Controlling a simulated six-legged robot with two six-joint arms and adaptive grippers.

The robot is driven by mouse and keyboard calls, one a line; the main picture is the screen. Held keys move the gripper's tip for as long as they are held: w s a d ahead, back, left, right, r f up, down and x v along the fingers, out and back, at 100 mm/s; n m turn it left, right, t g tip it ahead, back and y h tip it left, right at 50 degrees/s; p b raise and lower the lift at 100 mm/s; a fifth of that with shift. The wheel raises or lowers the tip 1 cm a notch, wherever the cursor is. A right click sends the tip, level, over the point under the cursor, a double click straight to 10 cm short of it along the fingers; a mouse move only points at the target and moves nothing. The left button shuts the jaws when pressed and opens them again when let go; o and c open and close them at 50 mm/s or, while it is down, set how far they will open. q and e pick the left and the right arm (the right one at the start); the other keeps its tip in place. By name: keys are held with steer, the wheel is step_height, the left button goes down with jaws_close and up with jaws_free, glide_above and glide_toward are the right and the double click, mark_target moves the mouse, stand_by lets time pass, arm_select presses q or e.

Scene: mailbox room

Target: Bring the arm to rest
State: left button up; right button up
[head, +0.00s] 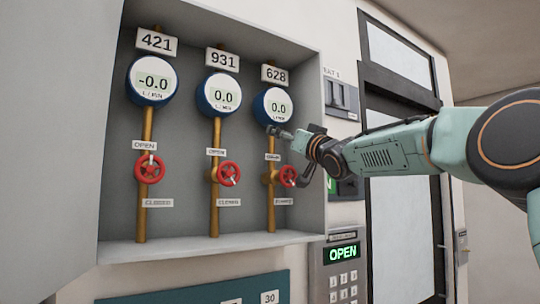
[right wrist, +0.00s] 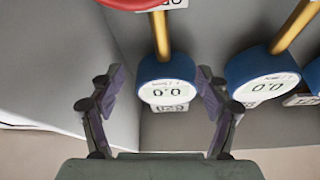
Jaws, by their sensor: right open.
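My right arm comes in from the right in the head view. Its gripper (head: 281,133) is in front of the pipe just below the round blue gauge (head: 272,106) marked 628. The right wrist view is upside down. There, the two fingers of the gripper (right wrist: 158,90) are spread apart with nothing between them. Beyond them are that gauge (right wrist: 166,82), reading 0.0, and part of its red wheel valve (right wrist: 145,3). My left gripper is in neither view.
The recessed grey cabinet holds two more gauges, 931 (head: 219,93) and 421 (head: 153,80), with red valves (head: 229,173) (head: 149,168) below. A keypad (head: 342,270) showing OPEN and a glazed door (head: 400,200) are to the right. The cabinet's side wall is close to the gripper.

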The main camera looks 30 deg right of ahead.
mark_target(290, 175)
steer(key=shift+s, duration=0.15)
step_height(290, 175, down, 10)
steer(key=shift+f, duration=0.1)
steer(key=shift+n+y, duration=0.6)
steer(key=shift+n, duration=0.4)
